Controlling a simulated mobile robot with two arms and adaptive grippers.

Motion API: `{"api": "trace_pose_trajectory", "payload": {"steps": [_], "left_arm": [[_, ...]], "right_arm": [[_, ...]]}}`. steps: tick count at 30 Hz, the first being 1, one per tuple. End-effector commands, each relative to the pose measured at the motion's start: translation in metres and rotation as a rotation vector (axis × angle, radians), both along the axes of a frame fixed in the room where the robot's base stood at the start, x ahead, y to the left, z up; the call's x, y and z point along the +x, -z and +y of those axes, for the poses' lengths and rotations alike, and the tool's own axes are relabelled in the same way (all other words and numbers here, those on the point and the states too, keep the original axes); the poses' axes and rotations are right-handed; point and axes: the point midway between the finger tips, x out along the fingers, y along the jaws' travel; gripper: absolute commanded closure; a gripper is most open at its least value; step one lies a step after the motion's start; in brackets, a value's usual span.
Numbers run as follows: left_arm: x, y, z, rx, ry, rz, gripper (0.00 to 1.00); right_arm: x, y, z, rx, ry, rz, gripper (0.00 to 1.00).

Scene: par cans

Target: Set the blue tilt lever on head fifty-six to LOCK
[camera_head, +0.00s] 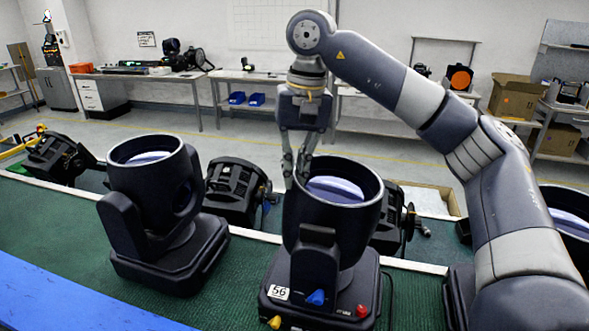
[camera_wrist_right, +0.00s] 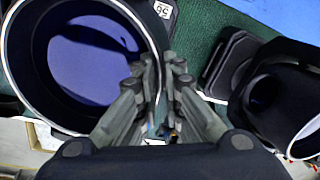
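Head fifty-six (camera_head: 321,232) is a dark moving light with an upright round barrel, bearing a white "56" label (camera_head: 279,292). Its blue tilt lever (camera_head: 316,297) is at the front of the base, below the yoke arm. In the wrist view the barrel (camera_wrist_right: 20,60) fills the left side; the lever cannot be made out. My right gripper (camera_head: 298,178) points down at the barrel's far-left rim, above and behind the lever. In the wrist view its fingertips (camera_wrist_right: 163,78) have a narrow gap, with nothing clearly held. Contact with the rim cannot be told. My left gripper is out of view.
A yellow knob (camera_head: 274,322) and a red knob (camera_head: 361,310) flank the lever. Another head (camera_head: 160,205) stands left on the green bench mat (camera_head: 60,235). Black par cans (camera_head: 236,190) line the back edge. Bare mat lies between the two heads.

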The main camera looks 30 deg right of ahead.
Motion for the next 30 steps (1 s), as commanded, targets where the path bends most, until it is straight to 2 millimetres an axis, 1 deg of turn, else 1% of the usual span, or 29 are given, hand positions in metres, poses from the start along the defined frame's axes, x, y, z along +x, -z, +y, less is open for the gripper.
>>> {"api": "trace_pose_trajectory", "payload": {"steps": [6,13,21,22,24,30], "left_arm": [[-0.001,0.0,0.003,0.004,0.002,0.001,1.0],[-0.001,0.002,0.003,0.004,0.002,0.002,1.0],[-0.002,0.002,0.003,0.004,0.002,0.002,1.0],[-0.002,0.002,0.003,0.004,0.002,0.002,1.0],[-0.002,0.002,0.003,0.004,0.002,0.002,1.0],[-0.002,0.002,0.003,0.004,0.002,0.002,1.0]], "right_arm": [[0.001,0.002,0.002,0.001,-0.001,0.002,1.0],[0.013,0.012,0.013,0.003,-0.003,0.003,1.0],[0.014,0.012,0.014,0.003,-0.003,-0.001,1.0],[0.014,0.012,0.014,0.003,-0.004,-0.001,0.86],[0.014,0.012,0.014,0.003,-0.003,-0.001,0.72],[0.014,0.011,0.013,0.002,-0.002,0.0,0.72]]}}
